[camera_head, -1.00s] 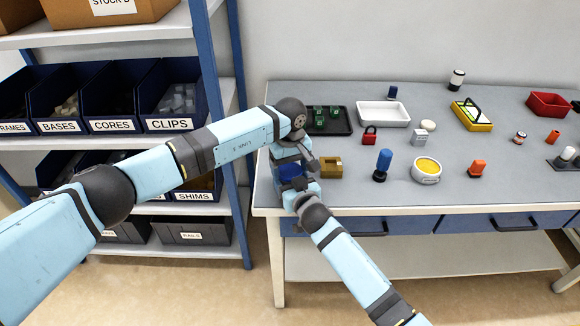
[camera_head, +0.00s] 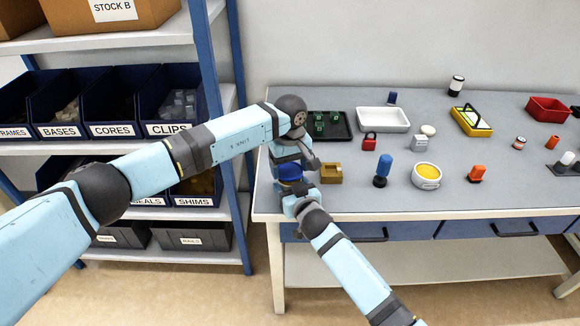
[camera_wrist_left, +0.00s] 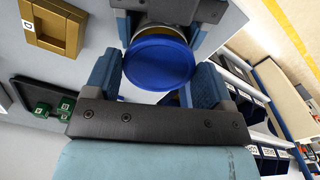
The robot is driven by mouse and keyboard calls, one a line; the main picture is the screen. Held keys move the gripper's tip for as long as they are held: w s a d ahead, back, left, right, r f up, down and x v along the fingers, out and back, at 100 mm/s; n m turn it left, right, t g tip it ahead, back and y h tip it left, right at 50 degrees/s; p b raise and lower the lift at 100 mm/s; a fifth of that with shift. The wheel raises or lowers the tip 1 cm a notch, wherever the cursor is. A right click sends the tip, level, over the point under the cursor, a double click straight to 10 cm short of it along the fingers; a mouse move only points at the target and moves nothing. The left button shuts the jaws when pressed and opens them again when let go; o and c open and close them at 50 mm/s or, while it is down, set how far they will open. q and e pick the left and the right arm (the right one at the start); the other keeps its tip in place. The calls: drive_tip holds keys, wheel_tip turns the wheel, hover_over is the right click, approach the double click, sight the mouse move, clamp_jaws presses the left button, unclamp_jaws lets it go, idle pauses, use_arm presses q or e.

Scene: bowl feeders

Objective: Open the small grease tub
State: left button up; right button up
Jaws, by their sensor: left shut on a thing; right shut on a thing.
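The grease tub is between my two grippers at the table's front left edge, mostly hidden by them. Its round blue lid (camera_head: 290,172) faces up in the head view. In the left wrist view the blue lid (camera_wrist_left: 158,64) lies between the fingers of my left gripper (camera_wrist_left: 160,84), which is shut on it. My right gripper (camera_head: 292,203) reaches in from below and is shut on the tub; its dark blue fingers flank the tub (camera_wrist_left: 165,10) at the top of the left wrist view. I cannot tell whether lid and tub are fully apart.
A brass-coloured box (camera_head: 331,172) stands close right of the grippers. A black tray (camera_head: 343,137) with green pieces lies behind them. A blue-topped stamp (camera_head: 383,170) and a round tub with yellow contents (camera_head: 426,176) stand farther right. A bin shelf (camera_head: 225,150) stands left.

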sight(290, 171)
use_arm(q)
drive_tip(key=shift+r, duration=2.05)
use_arm(e)
drive_tip(key=o, duration=1.4)
drive_tip(key=shift+c, duration=0.2)
